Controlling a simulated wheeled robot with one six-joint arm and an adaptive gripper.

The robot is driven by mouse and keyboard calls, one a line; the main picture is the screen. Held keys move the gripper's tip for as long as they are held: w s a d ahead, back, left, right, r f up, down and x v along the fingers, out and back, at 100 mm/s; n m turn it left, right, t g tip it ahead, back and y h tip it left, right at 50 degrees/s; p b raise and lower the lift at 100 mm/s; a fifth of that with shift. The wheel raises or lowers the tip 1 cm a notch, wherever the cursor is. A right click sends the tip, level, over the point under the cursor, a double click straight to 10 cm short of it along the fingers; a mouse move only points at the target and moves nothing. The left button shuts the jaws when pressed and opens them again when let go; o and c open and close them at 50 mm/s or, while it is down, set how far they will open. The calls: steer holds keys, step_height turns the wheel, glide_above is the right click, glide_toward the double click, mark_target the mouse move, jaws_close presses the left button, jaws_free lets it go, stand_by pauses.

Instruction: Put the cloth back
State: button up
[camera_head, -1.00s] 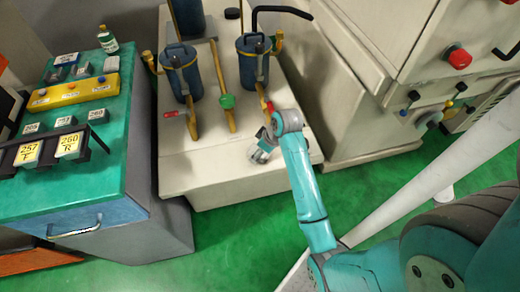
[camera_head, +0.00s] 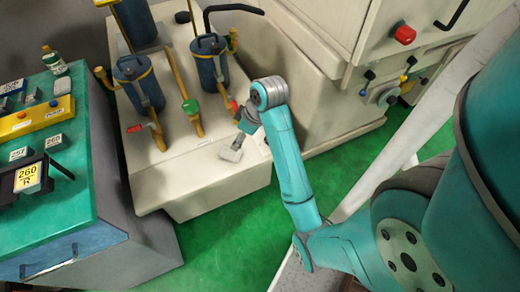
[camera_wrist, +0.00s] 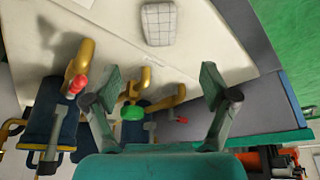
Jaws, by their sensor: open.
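A pale cloth (camera_head: 231,153) lies on the front part of the cream machine top (camera_head: 195,168). In the wrist view the cloth (camera_wrist: 158,24) looks like a small white pad with a grid pattern, near the top edge. My gripper (camera_head: 244,122) is just above and behind the cloth in the head view, partly hidden by my wrist. In the wrist view my gripper (camera_wrist: 154,80) has its two fingers wide apart with nothing held. The cloth is beyond the fingertips, apart from them.
Blue filter canisters (camera_head: 207,62) with yellow pipes and a green-handled valve (camera_head: 190,106) stand behind the cloth. A large cream machine (camera_head: 320,70) is at right. Green floor (camera_head: 225,235) is open in front.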

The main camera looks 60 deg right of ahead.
steer(key=s+a+f+m+t+h, duration=0.1)
steer(key=s+a+f+t, duration=0.1)
steer(key=s+a+f, duration=0.4)
steer(key=s+a+f+m+t+h, duration=0.1)
steer(key=s+a+f+t, duration=0.2)
steer(key=a, duration=0.6)
steer(key=s+a+r+t, duration=0.2)
steer(key=s+r, duration=0.4)
steer(key=s, duration=0.3)
steer(key=s+a+r+t+y, duration=0.1)
steer(key=s+a+r+t, duration=0.2)
steer(key=s+a+r, duration=0.2)
steer(key=v, duration=0.4)
steer(key=shift+s+a+r, duration=0.2)
steer(key=shift+s+r, duration=0.1)
steer(key=shift+r, duration=0.05)
